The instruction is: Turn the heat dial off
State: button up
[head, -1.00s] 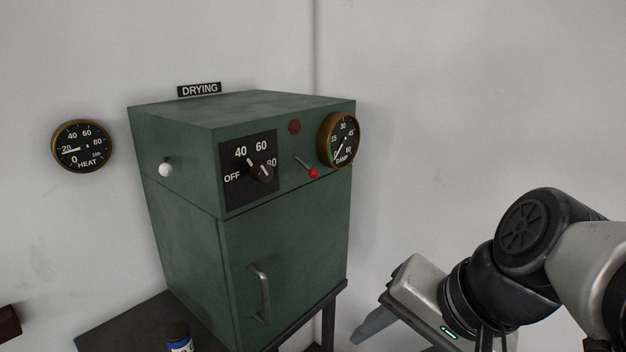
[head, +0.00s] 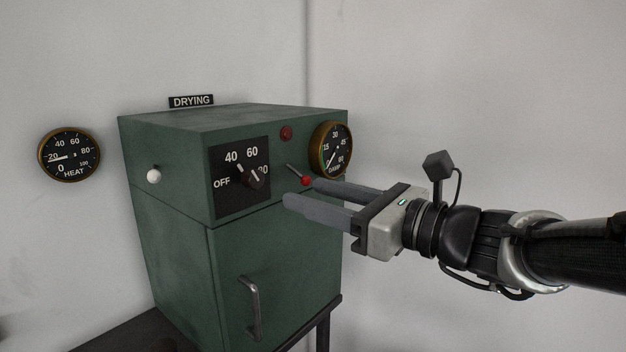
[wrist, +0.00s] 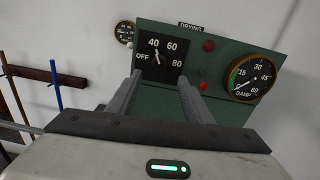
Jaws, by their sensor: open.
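The heat dial is a dark knob (head: 254,178) with a white pointer line on a black plate (head: 226,199) marked OFF, 40, 60 and 80, on the front of a green cabinet. Its pointer leans up and left, roughly toward 40. In the wrist view the knob (wrist: 161,62) shows between and beyond my fingertips. My gripper (head: 304,192) is open and empty. In the head view its fingers point left at the cabinet, right of the knob and slightly lower. I see no contact with the knob.
A red-tipped lever (head: 306,181) sits close to my upper fingertip, below a red lamp (head: 286,133). A brass DAMP gauge (head: 330,149) is at right. The HEAT gauge (head: 69,155) on the wall reads near 20. A door handle (head: 252,308) sticks out below.

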aim_at(258, 180)
jog(key=x, duration=1.1)
jog(key=shift+w+a, duration=0.15)
jog(key=shift+a, duration=0.05)
jog(key=c, duration=1.1)
jog(key=shift+o, duration=0.2)
